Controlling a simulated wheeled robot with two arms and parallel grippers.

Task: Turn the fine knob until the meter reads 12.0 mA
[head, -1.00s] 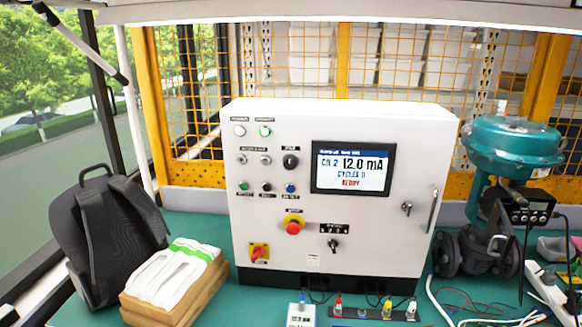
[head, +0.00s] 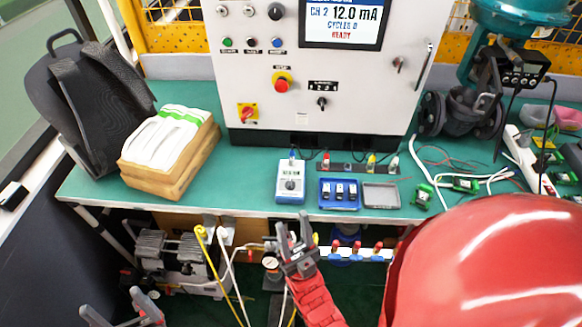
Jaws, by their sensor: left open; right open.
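The control box (head: 330,105) stands on the bench. Its screen (head: 341,20) reads CH 2 12.0 mA, CYCLES 0, READY. A small blue and white handheld device (head: 290,182) lies in front of it, with a small display too small to read and a round knob (head: 290,185). A black knob (head: 276,11) is on the box's upper left. I cannot tell which knob is the fine one. My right gripper (head: 293,222) is open, below the bench's front edge in the picture and under the device. My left gripper (head: 112,303) is open at the bottom left, far from the device.
A blue tray (head: 339,205) with small parts and a grey tray (head: 381,196) sit right of the device. Green boards, cables and a teal valve actuator (head: 513,15) fill the right. A red rounded shape blocks the lower right.

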